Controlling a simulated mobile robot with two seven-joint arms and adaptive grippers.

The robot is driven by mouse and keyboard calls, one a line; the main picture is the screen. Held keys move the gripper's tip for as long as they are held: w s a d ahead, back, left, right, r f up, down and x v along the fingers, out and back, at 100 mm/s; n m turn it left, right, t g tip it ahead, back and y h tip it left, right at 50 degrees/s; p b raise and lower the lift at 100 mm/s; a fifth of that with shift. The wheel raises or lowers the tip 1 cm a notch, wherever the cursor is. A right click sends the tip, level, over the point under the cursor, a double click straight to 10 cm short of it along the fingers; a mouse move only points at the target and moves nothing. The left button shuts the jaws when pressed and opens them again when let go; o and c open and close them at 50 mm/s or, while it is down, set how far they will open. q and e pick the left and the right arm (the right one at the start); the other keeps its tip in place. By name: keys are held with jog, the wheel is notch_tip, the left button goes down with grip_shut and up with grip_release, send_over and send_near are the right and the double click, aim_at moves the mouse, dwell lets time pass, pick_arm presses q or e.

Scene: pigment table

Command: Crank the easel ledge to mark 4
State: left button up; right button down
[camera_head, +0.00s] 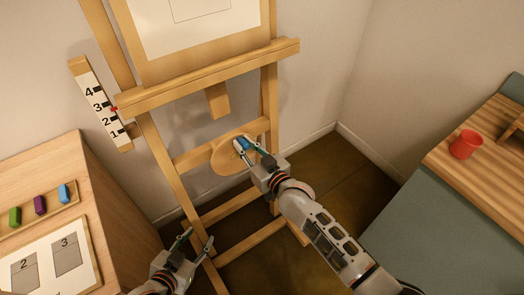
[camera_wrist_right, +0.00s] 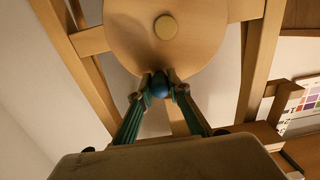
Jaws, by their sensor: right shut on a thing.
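The wooden easel stands in the middle of the head view, with its ledge (camera_head: 210,75) under a framed sheet. A white scale (camera_head: 101,104) numbered 1 to 4 is at the left. The red pointer (camera_head: 115,109) at the ledge's left end is close to mark 3, slightly on the mark 2 side. The round wooden crank disc (camera_head: 228,160) is below the ledge. My right gripper (camera_head: 243,144) is shut on the crank's blue knob (camera_wrist_right: 160,85), which is at the disc's edge. My left gripper (camera_head: 196,242) is open and empty, low in front of the easel.
A wooden cabinet at the left carries a tray (camera_head: 40,213) with green, purple and blue blocks and a numbered card (camera_head: 88,258). A red cup (camera_head: 465,145) stands on the wooden tabletop (camera_head: 440,160) at the right. Bare floor lies between easel and right table.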

aim_at(230, 144)
jog(key=shift+d+f, duration=0.1)
jog(key=shift+f, duration=0.2)
jog(key=s+a, duration=0.2)
jog(key=a, duration=0.1)
jog(key=shift+s+f, duration=0.1)
jog(key=shift+d, duration=0.1)
